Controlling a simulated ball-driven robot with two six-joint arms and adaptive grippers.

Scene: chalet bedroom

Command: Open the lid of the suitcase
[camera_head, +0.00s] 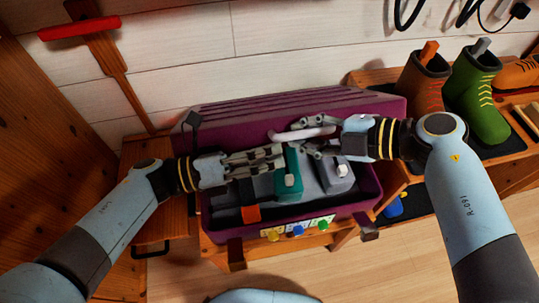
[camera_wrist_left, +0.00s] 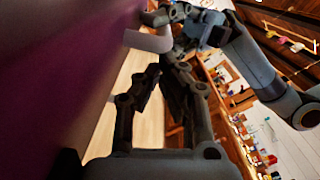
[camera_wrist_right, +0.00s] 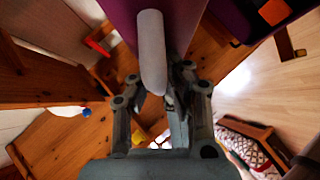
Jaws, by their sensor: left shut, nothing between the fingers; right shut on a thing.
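The purple suitcase (camera_head: 208,222) stands on a wooden bench, with its ridged lid (camera_head: 270,108) raised at the back and its inside showing. A pale handle (camera_head: 308,133) sits on the lid's front side. My right gripper (camera_head: 303,140) is shut on this handle. In the right wrist view the handle (camera_wrist_right: 152,50) lies by the fingers. My left gripper (camera_head: 281,158) is shut and empty, just below the handle and in front of the raised lid. In the left wrist view the lid (camera_wrist_left: 50,70) fills the left side, with the handle (camera_wrist_left: 148,41) beyond the fingers.
Inside the suitcase lie a teal item (camera_head: 290,182), a grey item (camera_head: 334,176) and a dark strap with an orange end (camera_head: 250,213). Boots (camera_head: 480,100) stand on a shelf at the right. A red-handled wooden tool (camera_head: 105,50) leans on the wall. Open floor lies in front.

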